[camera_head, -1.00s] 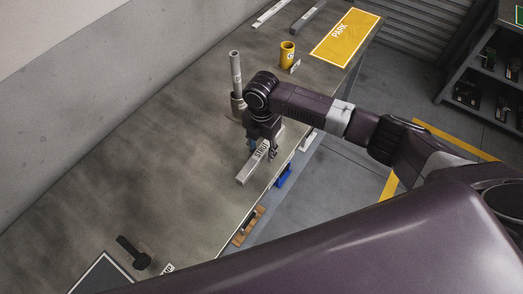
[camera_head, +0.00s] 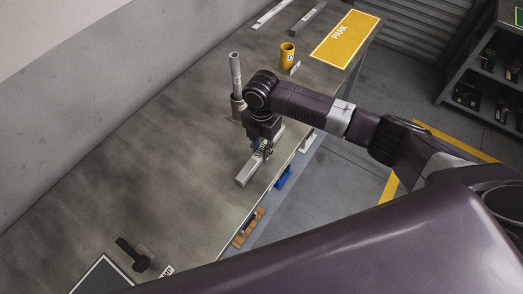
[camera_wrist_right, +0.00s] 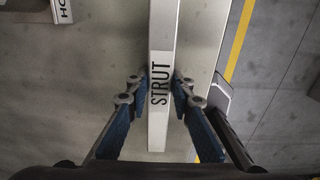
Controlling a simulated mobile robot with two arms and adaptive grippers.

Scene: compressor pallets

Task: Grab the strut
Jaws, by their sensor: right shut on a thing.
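The strut is a light grey bar labelled STRUT (camera_wrist_right: 160,120). It lies on the workbench (camera_head: 130,170) near its front edge, and its near end (camera_head: 246,175) shows in the head view. My right gripper (camera_head: 262,152) reaches down over the strut from above. In the right wrist view its two blue-padded fingers (camera_wrist_right: 158,92) are closed against both long sides of the bar, around the label. In the head view the gripper and wrist hide part of the strut. My left gripper is in neither view.
A grey upright post (camera_head: 236,75) in a holder stands just behind my right wrist. A yellow cup (camera_head: 287,56) and a yellow PARK mat (camera_head: 345,38) are farther along. A black tool (camera_head: 133,254) lies at the near end. The bench middle is clear.

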